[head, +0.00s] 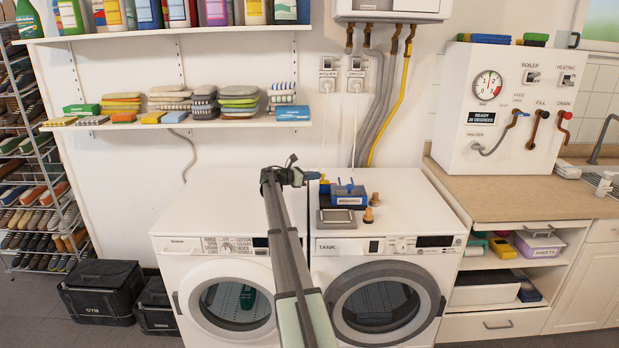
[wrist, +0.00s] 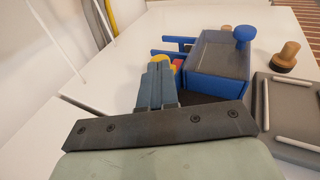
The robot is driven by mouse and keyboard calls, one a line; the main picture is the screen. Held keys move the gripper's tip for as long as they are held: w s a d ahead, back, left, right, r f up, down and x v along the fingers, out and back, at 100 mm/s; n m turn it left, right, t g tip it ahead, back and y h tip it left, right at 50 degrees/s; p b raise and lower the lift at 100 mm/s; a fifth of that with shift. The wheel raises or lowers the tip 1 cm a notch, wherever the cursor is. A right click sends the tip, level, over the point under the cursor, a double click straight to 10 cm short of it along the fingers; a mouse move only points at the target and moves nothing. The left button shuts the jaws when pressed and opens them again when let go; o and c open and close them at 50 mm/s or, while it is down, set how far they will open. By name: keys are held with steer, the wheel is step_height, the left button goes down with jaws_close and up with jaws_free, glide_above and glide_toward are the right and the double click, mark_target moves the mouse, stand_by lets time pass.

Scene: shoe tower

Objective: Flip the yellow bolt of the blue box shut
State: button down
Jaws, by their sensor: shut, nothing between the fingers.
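The blue box (head: 347,199) stands on the right-hand white machine in the head view. In the wrist view the blue box (wrist: 215,88) has a grey lid with a blue knob, and two blue bars reach out from its left side. The yellow bolt (wrist: 162,58) shows as a small rounded bit just beyond my fingertips, mostly hidden by them. A small red part shows to its right. My gripper (wrist: 160,72) is shut and empty, its fingers close beside the box's left side. I cannot tell whether it touches the bolt. My gripper (head: 312,176) also shows in the head view.
A grey tray (head: 337,219) lies in front of the box. Wooden pegs with dark bases (head: 369,214) stand right of it. Behind are pipes and wall sockets (head: 356,82). The left machine's white top (head: 215,205) is clear.

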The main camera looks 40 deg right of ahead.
stand_by(0.3)
steer(key=shift+s+d, duration=1.3)
steer(key=v, duration=1.4)
steer(key=shift+a, duration=0.15)
steer(key=shift+w, duration=0.1)
